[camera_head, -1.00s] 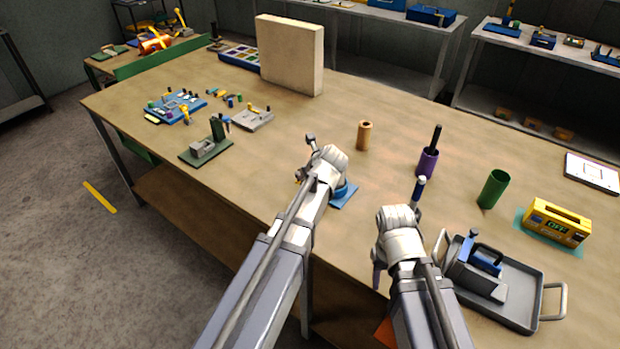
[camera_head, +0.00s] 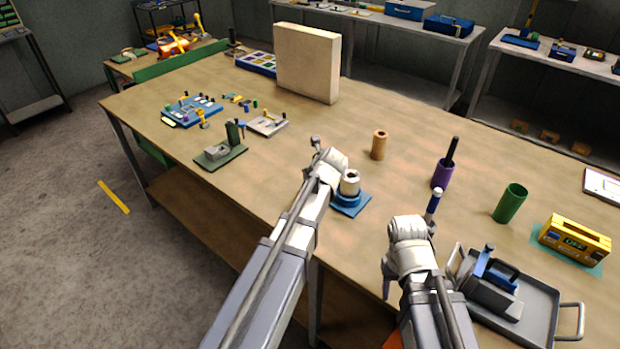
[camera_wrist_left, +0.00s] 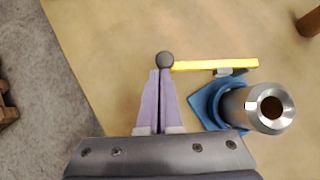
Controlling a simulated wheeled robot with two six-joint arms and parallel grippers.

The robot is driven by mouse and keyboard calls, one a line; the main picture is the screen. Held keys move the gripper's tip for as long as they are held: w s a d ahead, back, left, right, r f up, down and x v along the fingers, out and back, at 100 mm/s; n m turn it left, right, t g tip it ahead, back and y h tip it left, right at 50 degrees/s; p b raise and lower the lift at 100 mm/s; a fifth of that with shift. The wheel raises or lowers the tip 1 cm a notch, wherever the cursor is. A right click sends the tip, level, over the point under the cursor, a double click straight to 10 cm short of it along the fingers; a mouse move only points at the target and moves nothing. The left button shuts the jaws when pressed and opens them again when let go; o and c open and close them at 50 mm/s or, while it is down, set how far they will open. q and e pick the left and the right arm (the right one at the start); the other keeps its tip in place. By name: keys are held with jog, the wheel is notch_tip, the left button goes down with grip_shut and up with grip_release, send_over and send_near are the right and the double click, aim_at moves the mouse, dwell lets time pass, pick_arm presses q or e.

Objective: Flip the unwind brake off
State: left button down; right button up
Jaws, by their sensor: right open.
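A blue stand (camera_head: 352,203) with a pale metal roll (camera_head: 349,184) sits on the table beside my left gripper. The stand (camera_wrist_left: 206,104) and roll (camera_wrist_left: 262,108) also show in the left wrist view. A yellow lever (camera_wrist_left: 215,66) beside the stand lies sideways, with a dark ball knob (camera_wrist_left: 165,60) at its left end. My left gripper (camera_wrist_left: 162,74) has its purple fingers together, with the tips right at the knob. Whether they touch it I cannot tell. My right gripper (camera_head: 409,235) is open near the table's front edge; its fingers are mostly hidden.
A grey tray (camera_head: 545,300) with a blue-handled tool (camera_head: 494,280) is at the right. A blue-and-white upright item (camera_head: 433,204), purple cup (camera_head: 441,174), green cup (camera_head: 510,203) and tan cylinder (camera_head: 379,145) stand farther back.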

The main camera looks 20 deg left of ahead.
pick_arm(q)
jog(key=shift+w+a+r, duration=0.15)
pick_arm(e)
jog(key=shift+a+r+p, duration=0.2)
jog(key=shift+r+p, duration=0.15)
pick_arm(q)
jog(key=s+d+r+p, duration=0.5)
jog(key=s+r+p, duration=0.2)
jog(key=s+r, duration=0.1)
jog(key=shift+s+d+p, duration=0.3)
jog(key=shift+s, duration=0.35)
pick_arm(e)
notch_tip(320, 180, up, 8)
jog(key=shift+f, duration=0.2)
jog(key=shift+s, duration=0.1)
pick_arm(q)
jog(key=s+d+f+n+g+h, duration=0.2)
jog(key=s+d+n, duration=0.4)
jog(key=n, duration=0.6)
jog(key=s+d+f+n+g+h, duration=0.2)
jog(key=s+d+n, duration=0.5)
jog(key=s+n, duration=0.4)
jog(key=shift+s+d+f+n+g, duration=0.15)
jog(key=shift+s+f+n+g, duration=0.3)
jog(key=shift+g, duration=0.65)
